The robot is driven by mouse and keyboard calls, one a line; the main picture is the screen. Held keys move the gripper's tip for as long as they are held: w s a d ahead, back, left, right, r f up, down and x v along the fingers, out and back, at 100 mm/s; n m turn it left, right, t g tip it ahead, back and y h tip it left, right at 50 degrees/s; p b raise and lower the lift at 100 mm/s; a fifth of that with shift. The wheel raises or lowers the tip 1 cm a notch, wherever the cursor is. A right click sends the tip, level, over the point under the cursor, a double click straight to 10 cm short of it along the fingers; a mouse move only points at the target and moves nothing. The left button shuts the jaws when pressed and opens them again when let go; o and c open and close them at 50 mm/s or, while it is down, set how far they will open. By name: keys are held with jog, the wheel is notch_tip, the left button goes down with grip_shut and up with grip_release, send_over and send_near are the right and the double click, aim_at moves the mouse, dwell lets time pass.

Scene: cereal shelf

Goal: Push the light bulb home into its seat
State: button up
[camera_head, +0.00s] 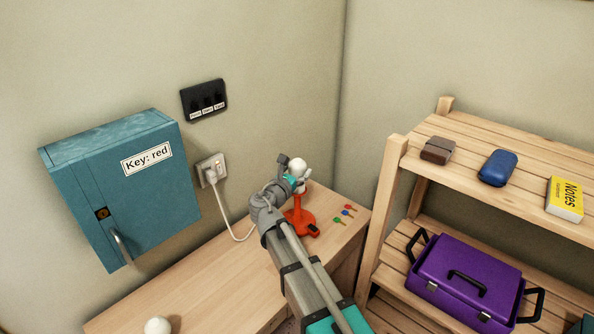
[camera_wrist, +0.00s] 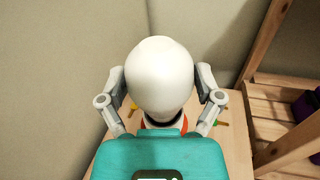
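The white light bulb (camera_wrist: 160,75) fills the middle of the wrist view, and its darker neck shows below. It also shows in the head view (camera_head: 297,165), above an orange-red lamp stand (camera_head: 299,216) on the desk. My gripper (camera_wrist: 160,88) has one finger on each side of the bulb. Both fingers appear to touch its sides, so the gripper looks shut on it. A bit of orange-red (camera_wrist: 147,125) shows behind the neck. The seat and the bulb's lower end are hidden, so I cannot tell how deep the bulb sits.
Another white round object (camera_head: 157,326) is at the desk's near edge. Several small coloured keys (camera_head: 345,212) lie right of the lamp. A teal key cabinet (camera_head: 125,185) and a plugged-in socket (camera_head: 211,169) are on the left wall. A wooden shelf (camera_head: 395,175) stands at right.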

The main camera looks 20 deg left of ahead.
jog(key=shift+o, duration=0.3)
jog(key=shift+s, duration=0.1)
jog(key=s+a, duration=0.1)
jog(key=s, duration=1)
jog(key=shift+s+a, duration=0.35)
dwell(0.5)
